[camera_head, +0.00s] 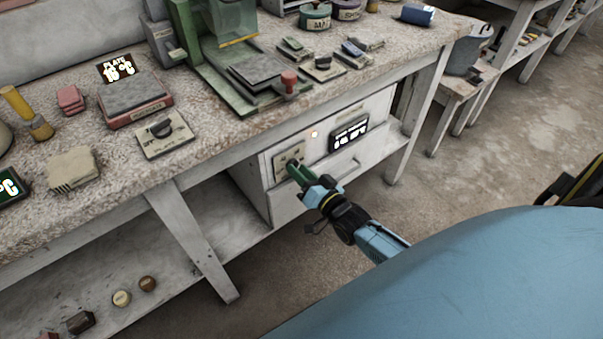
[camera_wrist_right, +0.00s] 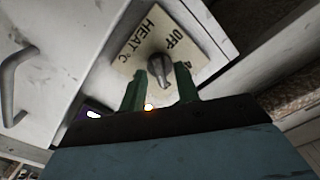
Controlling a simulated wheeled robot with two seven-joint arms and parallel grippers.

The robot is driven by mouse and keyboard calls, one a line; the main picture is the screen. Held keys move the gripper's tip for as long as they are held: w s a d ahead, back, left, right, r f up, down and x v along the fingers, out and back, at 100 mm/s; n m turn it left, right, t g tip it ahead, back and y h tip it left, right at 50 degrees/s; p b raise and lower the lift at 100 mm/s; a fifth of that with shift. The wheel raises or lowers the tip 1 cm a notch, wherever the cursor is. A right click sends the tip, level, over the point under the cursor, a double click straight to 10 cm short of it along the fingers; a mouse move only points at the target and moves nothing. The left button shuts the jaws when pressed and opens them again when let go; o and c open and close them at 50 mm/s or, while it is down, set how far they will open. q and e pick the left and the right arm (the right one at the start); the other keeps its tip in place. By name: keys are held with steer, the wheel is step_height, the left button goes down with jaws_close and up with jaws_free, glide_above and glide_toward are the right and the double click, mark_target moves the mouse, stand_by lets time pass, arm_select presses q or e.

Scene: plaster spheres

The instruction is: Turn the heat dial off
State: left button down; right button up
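The heat dial (camera_wrist_right: 160,68) is a grey knob on a cream plate marked "HEAT °C" and "OFF" in the right wrist view. In the head view its plate (camera_head: 287,158) is on the white cabinet front under the bench. My right gripper (camera_wrist_right: 159,82) has its green fingers apart, one on each side of the knob. A gap shows between each finger and the knob, so it is open. In the head view my right gripper (camera_head: 296,172) is at the plate and hides most of the knob. My left gripper is not in view.
The white cabinet (camera_head: 318,155) has a lit dark display (camera_head: 349,134), a small glowing lamp (camera_head: 314,134) and a handle. A second dial plate (camera_head: 165,137) lies on the bench top beside a hot plate (camera_head: 136,104). A bench leg (camera_head: 192,240) stands left of the cabinet.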

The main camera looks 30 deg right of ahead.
jaws_close()
stand_by(0.3)
